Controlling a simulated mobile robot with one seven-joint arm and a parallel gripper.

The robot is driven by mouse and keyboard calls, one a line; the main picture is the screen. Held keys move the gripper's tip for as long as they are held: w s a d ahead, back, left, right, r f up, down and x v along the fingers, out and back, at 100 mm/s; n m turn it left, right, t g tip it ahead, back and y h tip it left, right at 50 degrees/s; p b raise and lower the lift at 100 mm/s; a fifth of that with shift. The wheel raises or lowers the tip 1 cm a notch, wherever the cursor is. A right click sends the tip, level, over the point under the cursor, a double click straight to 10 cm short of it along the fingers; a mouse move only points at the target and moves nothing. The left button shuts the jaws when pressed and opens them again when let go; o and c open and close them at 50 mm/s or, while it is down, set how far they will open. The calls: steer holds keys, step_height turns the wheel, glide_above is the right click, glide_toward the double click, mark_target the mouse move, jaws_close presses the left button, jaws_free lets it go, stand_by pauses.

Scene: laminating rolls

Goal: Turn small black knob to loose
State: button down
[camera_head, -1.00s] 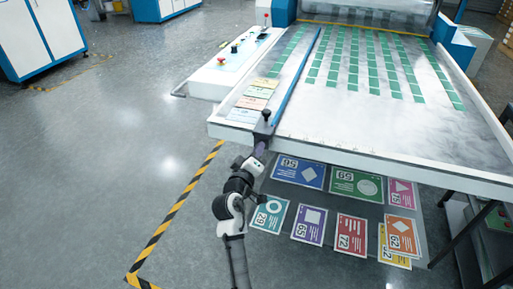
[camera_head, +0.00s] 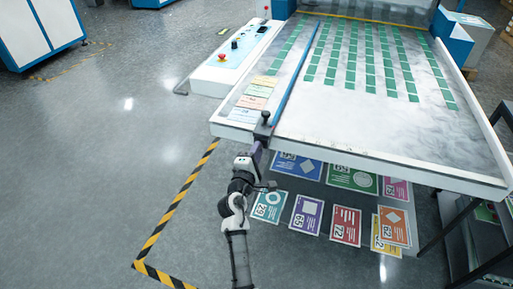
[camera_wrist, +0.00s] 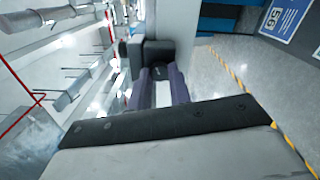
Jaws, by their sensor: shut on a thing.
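The small black knob (camera_wrist: 159,72) is on the front of a dark clamp block (camera_wrist: 159,52) in the wrist view. My gripper (camera_wrist: 162,80) is shut on it, with one purple-grey finger on each side. The fingers hide most of the knob. In the head view the block (camera_head: 263,131) sits at the machine's front edge, at the near end of a long blue bar. Another round black knob (camera_head: 265,115) stands on top of the block. My gripper (camera_head: 257,149) reaches the block from the front, and its fingertips are hard to make out there.
The white machine table (camera_head: 360,160) extends to the right, with rows of green cards on its film. Several coloured posters (camera_head: 307,213) lie below its front edge. A control panel (camera_head: 232,50) with a red button is at the left. The floor on the left is clear.

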steer(key=shift+n+p, duration=0.3)
steer(key=shift+n, duration=0.2)
steer(key=c, duration=1.3)
jaws_free()
steer(key=shift+s, duration=0.15)
